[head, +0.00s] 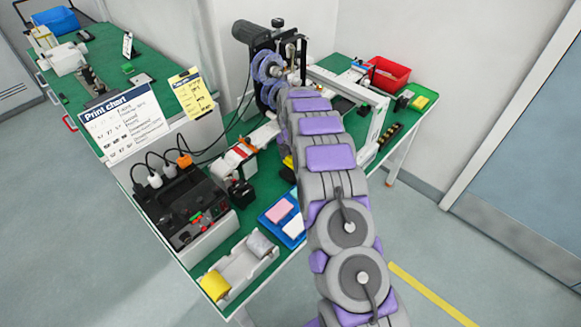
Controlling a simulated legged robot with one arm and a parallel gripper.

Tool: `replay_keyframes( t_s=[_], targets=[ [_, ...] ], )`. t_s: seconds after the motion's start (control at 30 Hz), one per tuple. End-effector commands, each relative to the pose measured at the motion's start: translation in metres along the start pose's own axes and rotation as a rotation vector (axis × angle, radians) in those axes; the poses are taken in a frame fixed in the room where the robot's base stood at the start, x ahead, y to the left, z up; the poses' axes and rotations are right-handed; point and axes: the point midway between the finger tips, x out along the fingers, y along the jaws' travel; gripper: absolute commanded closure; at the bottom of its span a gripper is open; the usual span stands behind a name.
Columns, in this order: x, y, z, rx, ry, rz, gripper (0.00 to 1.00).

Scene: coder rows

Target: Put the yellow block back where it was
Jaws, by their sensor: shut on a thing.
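My grey and purple arm reaches from the lower right over the green table to the machine at the back. My gripper cannot be made out; the arm's far end hides that area. A small yellow piece (288,162) shows at the arm's left edge, mostly hidden by it. I cannot tell whether it is the yellow block or whether it is held. A yellow-topped green piece (419,102) sits at the table's far right corner.
A black control box (188,215) with cables stands at the left. A blue tray (284,228) holds pink and white pieces near the front edge. A red bin (388,75) stands at the back right. A print chart (124,123) stands behind the box.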

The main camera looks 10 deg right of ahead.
Motion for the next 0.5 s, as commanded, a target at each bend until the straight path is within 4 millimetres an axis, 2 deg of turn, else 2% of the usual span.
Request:
replay_keyframes(
  t_s=[0.1,0.2,0.43,0.47,0.5],
  targets=[
    [0.021,0.001,-0.003,-0.002,0.000,-0.005,0.68],
    [0.034,0.002,-0.004,-0.002,-0.002,-0.004,0.68],
    [0.036,0.002,-0.002,-0.001,-0.001,-0.003,0.68],
    [0.036,0.002,-0.002,-0.001,-0.001,-0.003,0.35],
    [0.036,0.002,-0.002,-0.001,-0.001,-0.003,0.31]
  ],
)
